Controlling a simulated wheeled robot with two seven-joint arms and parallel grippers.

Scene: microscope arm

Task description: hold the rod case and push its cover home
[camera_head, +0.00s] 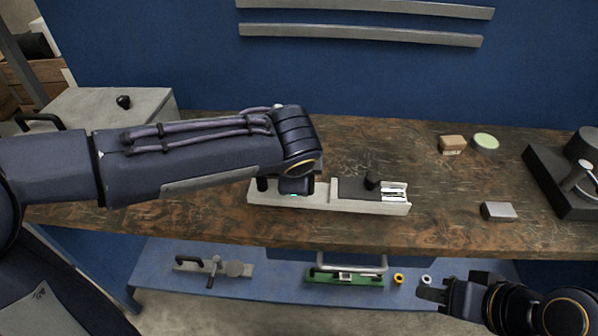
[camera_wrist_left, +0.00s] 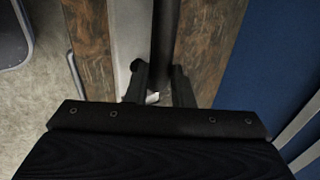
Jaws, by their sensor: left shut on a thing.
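The rod case (camera_head: 341,206) is a long pale case lying on the wooden bench. Its dark cover (camera_head: 350,188), with a black knob (camera_head: 372,182), lies over its right part. Light rods (camera_head: 394,192) show uncovered at the right end. My left gripper (camera_head: 293,190) is over the case's left part, its fingers mostly hidden by the wrist. In the left wrist view, its fingers (camera_wrist_left: 159,88) close around a dark bar on the case (camera_wrist_left: 130,30). My right gripper (camera_head: 424,288) is at the lower right, apart from the case; its finger gap is unclear.
A grey block (camera_head: 498,211), a brown box (camera_head: 452,144) and a green-topped disc (camera_head: 486,141) stand to the right. A dark device (camera_head: 560,180) is at the far right. A lower blue shelf holds a green tray (camera_head: 345,280) and small rings.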

